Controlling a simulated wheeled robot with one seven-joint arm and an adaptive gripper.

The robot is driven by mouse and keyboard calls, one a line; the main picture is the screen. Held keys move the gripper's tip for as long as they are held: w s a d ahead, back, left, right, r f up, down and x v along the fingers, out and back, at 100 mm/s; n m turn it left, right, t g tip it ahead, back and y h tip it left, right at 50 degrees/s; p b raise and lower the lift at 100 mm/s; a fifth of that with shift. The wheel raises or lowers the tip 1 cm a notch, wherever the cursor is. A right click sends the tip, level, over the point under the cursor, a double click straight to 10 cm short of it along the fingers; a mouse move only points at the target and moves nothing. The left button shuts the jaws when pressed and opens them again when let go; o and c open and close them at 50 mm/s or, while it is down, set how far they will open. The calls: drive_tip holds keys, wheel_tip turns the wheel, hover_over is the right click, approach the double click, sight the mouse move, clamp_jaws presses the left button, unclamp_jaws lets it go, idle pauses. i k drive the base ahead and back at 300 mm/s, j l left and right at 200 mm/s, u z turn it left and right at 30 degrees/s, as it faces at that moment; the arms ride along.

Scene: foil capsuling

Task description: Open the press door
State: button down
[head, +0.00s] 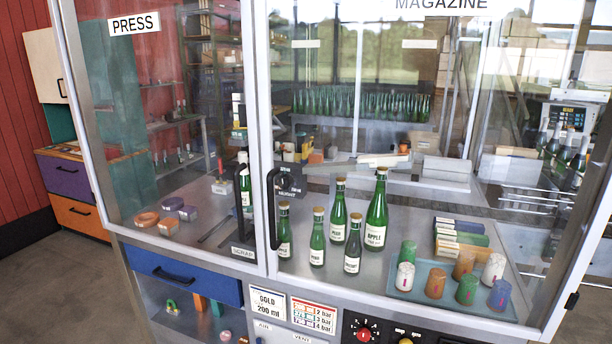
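The press door (160,110) is the glass panel in a grey metal frame at the left of the cabinet, under the PRESS label (134,24). It appears shut. Its dark upright handle (239,200) is near its right edge. Right beside it is another dark handle (271,207), on the glass panel under the MAGAZINE label (441,4). Through the press door I see small round orange and purple pieces (167,226) on the cabinet floor. My gripper is not in view.
Behind the magazine glass stand several green bottles (376,215) and a blue tray (408,287) of coloured capsules. Below are a blue drawer (182,273), an open shelf and a control panel with a red knob (364,334). Open floor (50,300) lies at the left.

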sight(149, 22)
drive_tip(key=u, duration=1.35)
